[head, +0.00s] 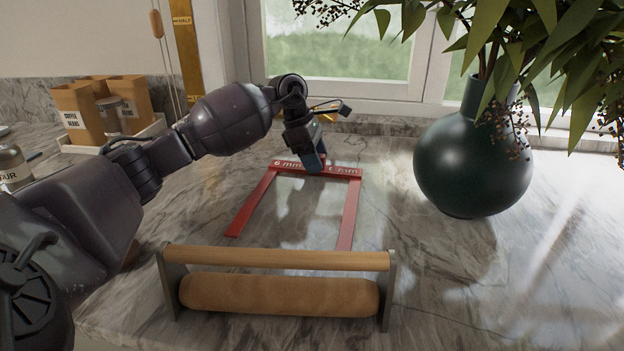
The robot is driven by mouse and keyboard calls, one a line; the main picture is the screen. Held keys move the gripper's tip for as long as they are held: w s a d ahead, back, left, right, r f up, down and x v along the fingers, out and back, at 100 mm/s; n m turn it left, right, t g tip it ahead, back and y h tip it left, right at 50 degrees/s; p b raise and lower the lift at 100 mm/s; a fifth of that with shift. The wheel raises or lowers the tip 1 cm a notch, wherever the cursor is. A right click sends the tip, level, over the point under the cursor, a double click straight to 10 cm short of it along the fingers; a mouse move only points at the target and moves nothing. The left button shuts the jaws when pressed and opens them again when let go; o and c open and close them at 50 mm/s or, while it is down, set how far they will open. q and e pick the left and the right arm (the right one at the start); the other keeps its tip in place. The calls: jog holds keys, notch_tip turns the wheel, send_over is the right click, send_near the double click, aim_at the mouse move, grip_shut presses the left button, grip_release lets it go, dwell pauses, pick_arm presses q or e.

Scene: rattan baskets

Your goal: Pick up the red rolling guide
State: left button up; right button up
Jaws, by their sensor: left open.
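The red rolling guide (262,197) lies flat on the marble counter as a U-shaped frame. Its crossbar is at the back with white "6 mm" lettering, and its two legs point toward me. My left gripper (316,168) comes in from the left and points down over the middle of the crossbar, covering part of the lettering. It is open; I cannot tell whether its fingers touch the guide. My right gripper is not in view.
A wooden rolling pin (280,294) in a stand with a wooden bar (278,259) is in front of the guide. A dark green vase (473,165) with leafy branches stands right. Paper bags (78,113) sit in a tray at back left. Counter between guide and vase is clear.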

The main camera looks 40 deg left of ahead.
pick_arm(q)
jog(key=shift+r, duration=0.15)
jog(key=c, duration=0.8)
